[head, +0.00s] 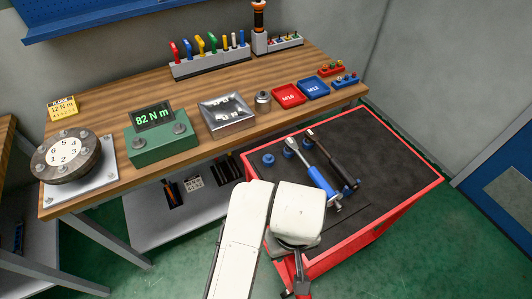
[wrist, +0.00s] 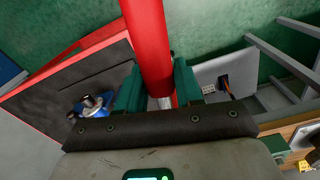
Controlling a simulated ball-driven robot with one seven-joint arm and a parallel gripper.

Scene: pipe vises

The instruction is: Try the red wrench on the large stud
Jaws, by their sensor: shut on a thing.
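My gripper (wrist: 157,92) has green fingers closed on the thick red handle of the red wrench (wrist: 143,35) in the wrist view. The handle runs from between the fingers to the top edge. In the head view my white arm hides most of the gripper (head: 299,268), and a little of the red wrench (head: 304,295) shows at the bottom edge. Its working end cannot be made out. A green tester (head: 160,149) with an "82 N m" display and two round metal fittings stands on the bench. I cannot tell which fitting is the large stud.
A red-edged cart (head: 415,185) holds a blue-handled wrench (head: 318,176), a dark-handled wrench (head: 333,158) and blue sockets. The wooden bench (head: 205,160) carries a numbered flange (head: 66,155), a metal tray (head: 228,115), and red (head: 289,95) and blue trays (head: 313,88).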

